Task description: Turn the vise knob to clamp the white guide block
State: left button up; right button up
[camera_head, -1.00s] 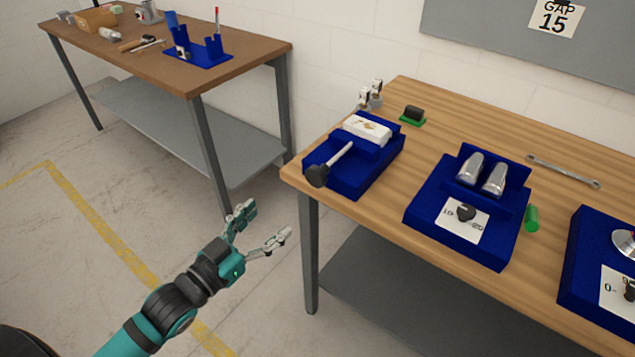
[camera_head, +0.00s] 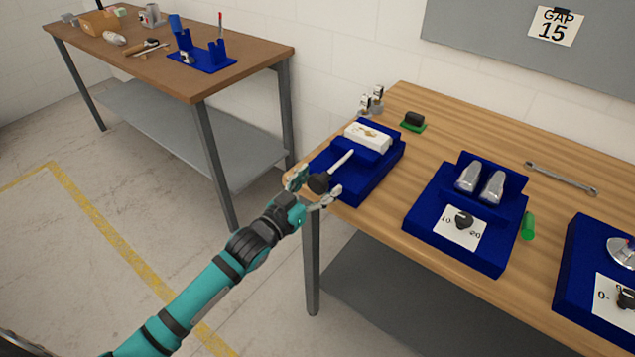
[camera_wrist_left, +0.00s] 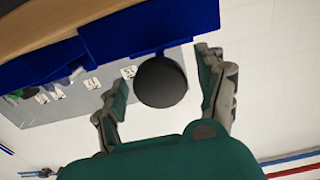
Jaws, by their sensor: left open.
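The blue vise (camera_head: 357,185) sits at the left end of the wooden workbench. The white guide block (camera_head: 368,135) lies at its back, with a small brown mark on top. A pale screw shaft (camera_head: 342,160) runs from the vise to a black knob (camera_head: 319,182) at its front left. My left gripper (camera_head: 313,189) is open with its fingers around the knob's front. In the left wrist view the round knob (camera_wrist_left: 160,83) lies between the two spread fingers, with gaps visible on both sides. My right gripper is not in view.
A blue fixture (camera_head: 465,225) with two metal cylinders and a dial stands right of the vise, and another blue fixture (camera_head: 585,265) is farther right. A second table (camera_head: 150,70) stands at the back left.

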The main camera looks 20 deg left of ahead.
pick_arm(q)
jog(key=shift+c, duration=0.3)
jog(key=c, duration=1.1)
jog(key=shift+m, duration=0.3)
jog(key=shift+c, duration=0.2)
